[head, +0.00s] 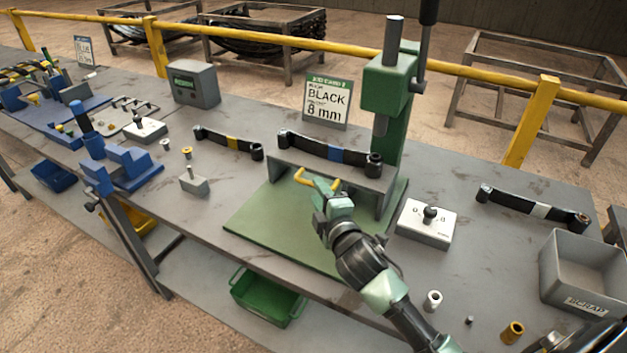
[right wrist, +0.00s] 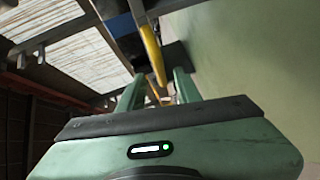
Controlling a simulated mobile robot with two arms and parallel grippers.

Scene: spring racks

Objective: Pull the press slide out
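The green press (head: 390,85) stands on a green base plate (head: 262,222) on the bench. Its grey slide (head: 343,175) has a yellow handle (head: 303,177) at the front left. A black bar-shaped piece with a blue band (head: 335,154) lies across the top of the slide. My right gripper (head: 319,187) is beside the handle, above the base plate. In the right wrist view its fingers (right wrist: 158,82) are apart, with the yellow handle (right wrist: 151,52) at or just beyond the gap between the tips. I cannot tell whether they touch it. My left gripper is out of view.
A white switch box (head: 426,225) stands right of the base plate. Right of it are a black piece with a white band (head: 533,208) and a grey scrap bin (head: 583,277). A small grey block (head: 193,184) and a blue vise (head: 125,167) are on the left.

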